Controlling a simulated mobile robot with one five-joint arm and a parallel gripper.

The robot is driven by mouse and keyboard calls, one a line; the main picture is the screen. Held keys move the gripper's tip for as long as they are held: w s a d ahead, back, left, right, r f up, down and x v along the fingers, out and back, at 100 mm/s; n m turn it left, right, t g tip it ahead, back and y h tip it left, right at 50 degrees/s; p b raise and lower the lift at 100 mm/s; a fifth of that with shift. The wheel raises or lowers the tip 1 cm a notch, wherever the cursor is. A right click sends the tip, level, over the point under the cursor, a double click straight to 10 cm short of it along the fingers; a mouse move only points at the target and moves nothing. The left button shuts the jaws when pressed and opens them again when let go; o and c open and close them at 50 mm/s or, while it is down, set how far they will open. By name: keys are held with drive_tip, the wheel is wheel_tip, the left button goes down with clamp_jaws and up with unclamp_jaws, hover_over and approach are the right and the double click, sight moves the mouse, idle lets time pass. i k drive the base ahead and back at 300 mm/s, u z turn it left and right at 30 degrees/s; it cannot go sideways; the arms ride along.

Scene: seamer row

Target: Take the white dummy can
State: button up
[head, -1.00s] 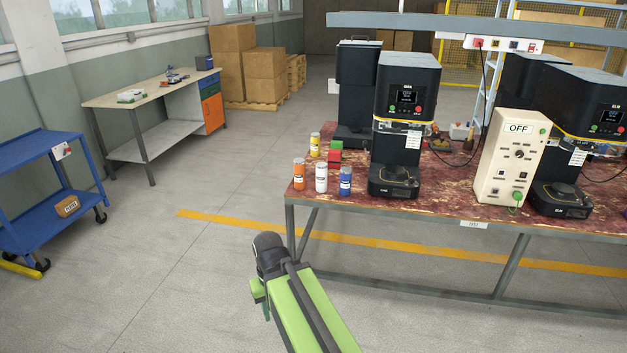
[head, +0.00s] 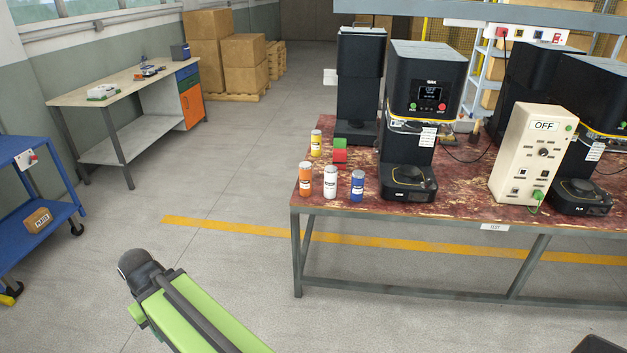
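The white dummy can (head: 330,183) stands upright near the left front corner of the red, worn-topped table (head: 455,203). It stands between an orange can (head: 305,179) on its left and a blue can (head: 357,186) on its right, with small gaps. A yellow can (head: 316,143) stands farther back. My green arm reaches up from the bottom, to the left of and apart from the table. Its dark end (head: 140,268) shows, but the gripper fingers cannot be made out.
Black seamer machines (head: 416,110) stand behind and right of the cans. A red and green block (head: 340,151) lies near the yellow can. A cream control box (head: 532,155) reads OFF. A blue cart (head: 38,185) and a workbench (head: 110,89) stand left. The floor before the table is open.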

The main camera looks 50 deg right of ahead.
sight(330, 187)
drive_tip(key=z, duration=0.1)
drive_tip(key=i, duration=0.9)
drive_tip(key=z, duration=0.8)
drive_tip(key=i, duration=0.65)
drive_tip(key=z, duration=0.35)
